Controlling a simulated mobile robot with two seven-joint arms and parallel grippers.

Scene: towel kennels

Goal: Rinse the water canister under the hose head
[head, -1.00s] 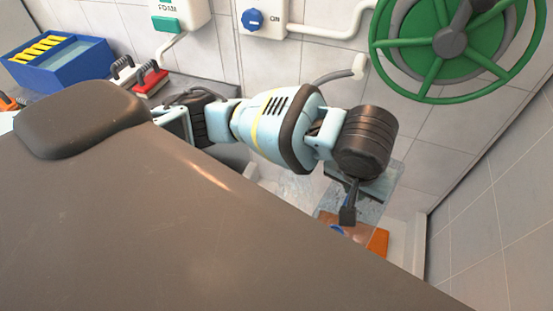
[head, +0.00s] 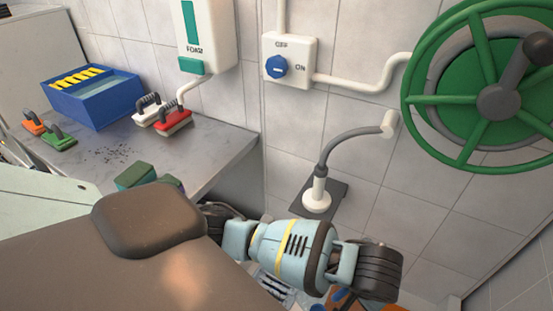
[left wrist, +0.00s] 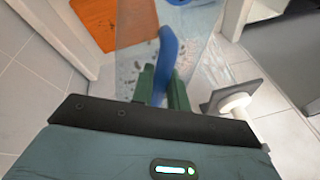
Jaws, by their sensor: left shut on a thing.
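The water canister (left wrist: 128,62) is clear-walled with a blue handle (left wrist: 166,62) and dark specks on it, in the left wrist view. My left gripper (left wrist: 163,85) has its green fingers shut on that handle. In the head view my left arm ends at the bottom edge and its fingers are hidden; a bit of blue shows beside it. The hose head (head: 388,124) is a white nozzle on a grey bent neck, rising from a white base (head: 317,197) on a dark plate. The arm is below it, and the canister is apart from the base. My right gripper is out of view.
A blue dial (head: 276,67) on a white OFF/ON box and a green handwheel (head: 485,95) are on the tiled wall. An orange panel (left wrist: 100,20) lies beyond the canister.

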